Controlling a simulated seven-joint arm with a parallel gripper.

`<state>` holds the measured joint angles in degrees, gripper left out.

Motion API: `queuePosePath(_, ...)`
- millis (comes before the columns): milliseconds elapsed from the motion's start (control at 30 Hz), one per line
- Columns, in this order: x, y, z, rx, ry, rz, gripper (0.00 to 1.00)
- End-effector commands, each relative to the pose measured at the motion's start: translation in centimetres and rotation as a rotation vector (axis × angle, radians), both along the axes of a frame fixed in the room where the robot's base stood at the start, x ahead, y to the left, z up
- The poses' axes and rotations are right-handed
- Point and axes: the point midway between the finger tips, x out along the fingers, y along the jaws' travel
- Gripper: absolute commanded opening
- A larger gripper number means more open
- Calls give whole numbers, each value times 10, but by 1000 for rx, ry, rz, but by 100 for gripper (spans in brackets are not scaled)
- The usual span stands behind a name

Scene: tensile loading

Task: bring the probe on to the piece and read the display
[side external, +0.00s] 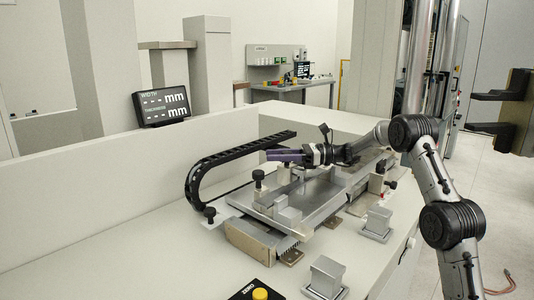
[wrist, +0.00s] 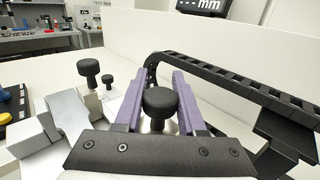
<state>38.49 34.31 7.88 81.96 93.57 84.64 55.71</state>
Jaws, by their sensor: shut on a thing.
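My gripper (side external: 275,156), with purple fingers, is low over the metal measuring fixture (side external: 325,200). In the wrist view the fingers (wrist: 163,78) lie on both sides of a round black knob (wrist: 158,101) and are shut on it. The knob looks upright; what lies under it is hidden, so I cannot tell whether the probe touches anything. The display (side external: 162,104) behind the fixture shows dashes before "mm" for both width and thickness. Its lower edge also shows in the wrist view (wrist: 205,6). I cannot make out the piece clearly.
A black cable chain (side external: 195,176) curves beside the fixture. Other black knobs (wrist: 91,70) stand nearby. Metal blocks (side external: 327,275) and a yellow button on a box marked ZERO (side external: 260,294) are at the front. A low white wall (side external: 90,180) runs behind; the left bench top is clear.

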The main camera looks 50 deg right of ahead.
Motion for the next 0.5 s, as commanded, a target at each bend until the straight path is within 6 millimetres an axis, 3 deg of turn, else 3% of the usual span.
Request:
queuePosePath(333, -4, 0, 0, 0, -1, 0, 0)
queuePosePath(367, -4, 0, 0, 1, -1, 1, 45)
queuePosePath(500, -3, 0, 0, 1, -1, 0, 68)
